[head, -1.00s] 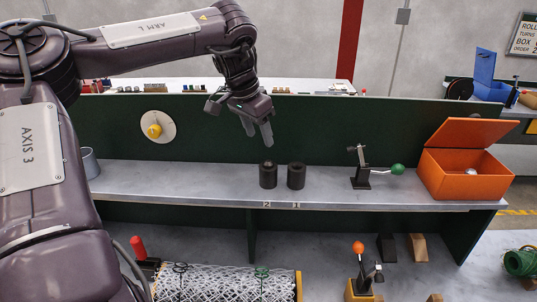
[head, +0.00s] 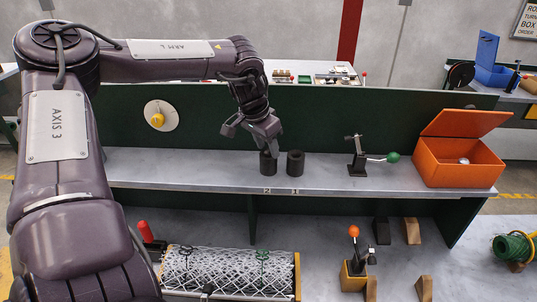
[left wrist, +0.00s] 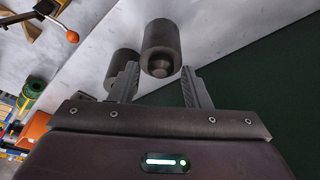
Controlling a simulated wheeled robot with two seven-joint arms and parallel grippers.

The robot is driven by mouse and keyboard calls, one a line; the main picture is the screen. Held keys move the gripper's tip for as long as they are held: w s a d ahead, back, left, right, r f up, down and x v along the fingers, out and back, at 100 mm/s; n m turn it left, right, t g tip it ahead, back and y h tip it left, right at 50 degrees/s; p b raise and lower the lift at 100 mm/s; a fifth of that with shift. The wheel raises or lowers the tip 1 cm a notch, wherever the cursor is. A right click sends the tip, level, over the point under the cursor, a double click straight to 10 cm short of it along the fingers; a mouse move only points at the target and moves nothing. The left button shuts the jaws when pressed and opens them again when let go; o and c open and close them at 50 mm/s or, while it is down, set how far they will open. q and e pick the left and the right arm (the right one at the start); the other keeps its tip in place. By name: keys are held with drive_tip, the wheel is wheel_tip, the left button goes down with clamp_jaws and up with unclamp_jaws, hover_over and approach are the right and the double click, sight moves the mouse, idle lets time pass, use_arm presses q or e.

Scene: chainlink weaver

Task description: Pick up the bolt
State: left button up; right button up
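The bolt (left wrist: 159,69) shows in the left wrist view as a grey rounded end standing out of a dark cylindrical holder (left wrist: 161,36). In the head view that holder (head: 268,166) stands on the grey shelf above label 2, and my gripper covers the bolt. My left gripper (left wrist: 160,70) points down over this holder. Its two fingers are apart, one on each side of the bolt's end, with visible gaps. Whether they reach down level with the bolt I cannot tell. My right gripper is in neither view.
A second dark holder (head: 295,164) stands close to the right, above label 1. Farther right are a green-knobbed toggle clamp (head: 357,163) and an open orange box (head: 460,163). A dark green panel (head: 340,120) rises behind the shelf (head: 220,175). Chain-link mesh (head: 225,270) lies below.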

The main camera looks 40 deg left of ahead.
sight(267, 151)
use_arm(q)
drive_tip(key=c, duration=0.8)
drive_tip(key=shift+w+r, duration=0.1)
drive_tip(key=shift+c, duration=0.2)
drive_tip(key=shift+r+b, duration=0.35)
drive_tip(key=shift+r, duration=0.2)
wheel_tip(267, 151, up, 17)
drive_tip(key=b, duration=0.3)
drive_tip(key=shift+f, duration=0.15)
drive_tip(key=shift+f, duration=0.1)
